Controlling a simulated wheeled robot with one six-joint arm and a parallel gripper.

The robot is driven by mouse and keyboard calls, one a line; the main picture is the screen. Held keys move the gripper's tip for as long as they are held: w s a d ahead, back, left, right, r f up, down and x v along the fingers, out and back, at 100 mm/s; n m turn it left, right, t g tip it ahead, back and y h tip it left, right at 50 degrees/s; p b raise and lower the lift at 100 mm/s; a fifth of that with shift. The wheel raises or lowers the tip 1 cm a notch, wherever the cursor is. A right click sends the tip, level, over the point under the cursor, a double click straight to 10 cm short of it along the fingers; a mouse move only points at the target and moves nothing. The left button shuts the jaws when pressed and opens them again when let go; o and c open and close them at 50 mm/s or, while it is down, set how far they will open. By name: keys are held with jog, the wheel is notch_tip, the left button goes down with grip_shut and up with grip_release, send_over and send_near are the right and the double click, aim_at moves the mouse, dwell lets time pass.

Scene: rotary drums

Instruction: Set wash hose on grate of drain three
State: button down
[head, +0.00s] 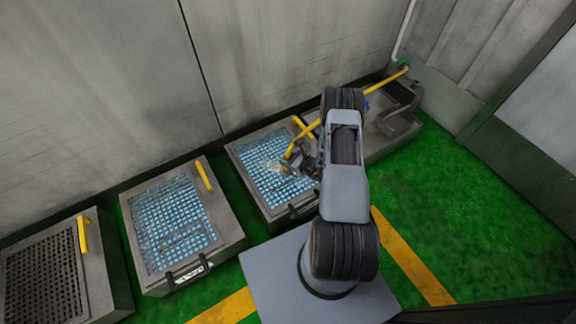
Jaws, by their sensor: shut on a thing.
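The yellow wash hose (386,80) runs from a pipe at the back right, passes behind my arm and bends down at its near end. My gripper (299,160), partly hidden by my arm, is shut on the hose near this bent end. The end is over the blue-lit grate (263,177) of the third drain box from the left. A pale, splash-like patch (275,166) shows below it. I cannot tell whether the hose touches the grate. No drain number is readable.
Left of it stand a drain box with a blue-lit grate (170,215) and one with a dark grate (42,280). Another box (378,146) is partly behind my arm. Yellow bars (204,175) stand on the boxes. Green floor (440,200) is clear at right.

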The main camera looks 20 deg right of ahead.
jog(key=shift+w+d+f+b, duration=0.35)
jog(key=shift+w+f, duration=0.25)
jog(key=shift+f, duration=0.25)
jog(key=shift+w+d+f+b, duration=0.25)
jog(key=shift+w+d+f, duration=0.15)
jog(key=shift+w+f, duration=0.35)
jog(key=shift+s+f+b, duration=0.2)
jog(key=shift+f+b, duration=0.35)
jog(key=shift+f, duration=1.05)
jog(key=c, duration=0.8)
grip_release()
